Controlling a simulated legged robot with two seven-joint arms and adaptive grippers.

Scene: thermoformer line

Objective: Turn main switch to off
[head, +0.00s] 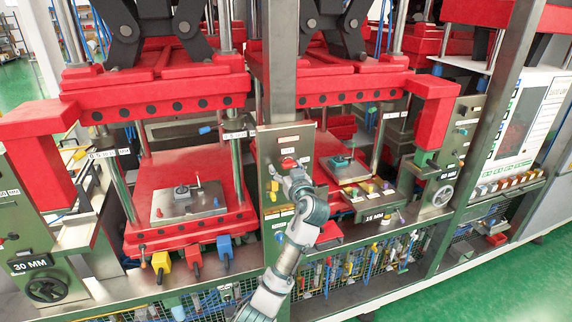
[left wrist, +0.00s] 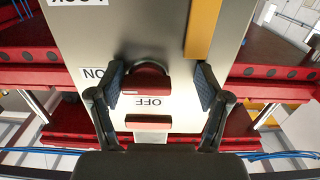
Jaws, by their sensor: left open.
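The main switch (left wrist: 150,86) is a red bar-shaped handle with a dark round rim behind it, on a grey control panel (left wrist: 158,30). In the left wrist view an upside-down ON label (left wrist: 93,74) is left of it and an upside-down OFF label (left wrist: 148,103) is just below it. My left gripper (left wrist: 158,92) is open, with one finger on each side of the handle; I cannot tell whether either finger touches it. In the head view the left gripper (head: 289,175) is at the panel (head: 287,139), just below a red knob (head: 289,162). My right gripper is not in view.
A second red bar (left wrist: 148,122) lies below the OFF label, close to the gripper. A yellow strip (left wrist: 202,30) runs up the panel.

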